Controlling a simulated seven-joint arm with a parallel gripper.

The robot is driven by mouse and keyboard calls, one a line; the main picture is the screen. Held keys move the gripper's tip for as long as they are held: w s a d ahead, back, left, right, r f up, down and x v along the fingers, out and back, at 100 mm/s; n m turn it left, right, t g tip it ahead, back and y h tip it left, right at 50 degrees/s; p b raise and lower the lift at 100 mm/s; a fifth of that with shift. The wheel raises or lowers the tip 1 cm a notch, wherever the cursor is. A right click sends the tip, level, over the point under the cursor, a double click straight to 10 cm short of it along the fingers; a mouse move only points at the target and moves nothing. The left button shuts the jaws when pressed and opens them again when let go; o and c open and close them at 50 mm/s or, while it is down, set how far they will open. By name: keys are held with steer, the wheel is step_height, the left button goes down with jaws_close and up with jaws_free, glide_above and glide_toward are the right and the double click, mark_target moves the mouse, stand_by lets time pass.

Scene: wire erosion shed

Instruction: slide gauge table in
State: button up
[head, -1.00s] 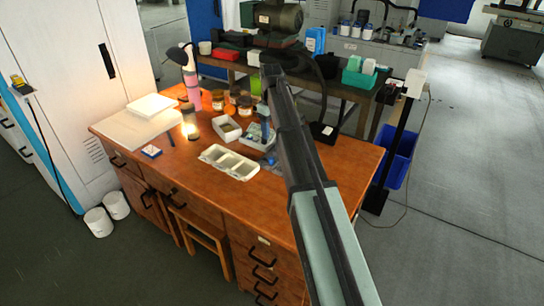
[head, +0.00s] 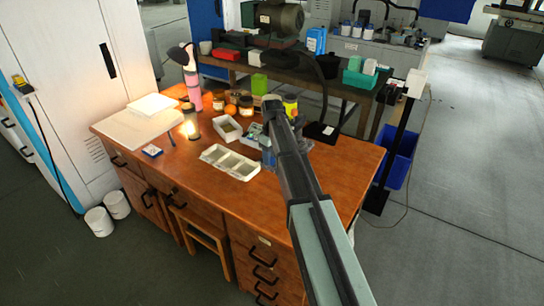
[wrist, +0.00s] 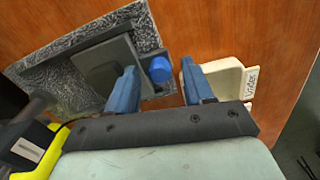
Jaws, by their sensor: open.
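In the wrist view, a dark grey flat plate, seemingly the gauge table (wrist: 108,62), lies on a speckled grey stone-like slab (wrist: 62,75). A round blue knob (wrist: 159,70) stands at the plate's right side. My gripper (wrist: 158,64) is open, with one blue finger on the left of the knob and one on the right. The knob shows between the fingers; I cannot tell whether either touches it. The left finger hides part of the plate. In the head view my arm hides most of the gauge table and the gripper.
A yellow and black object (wrist: 30,150) is at the wrist view's lower left. A lit lamp (head: 180,56) stands farther left.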

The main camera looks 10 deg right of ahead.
jaws_close()
stand_by(0.5)
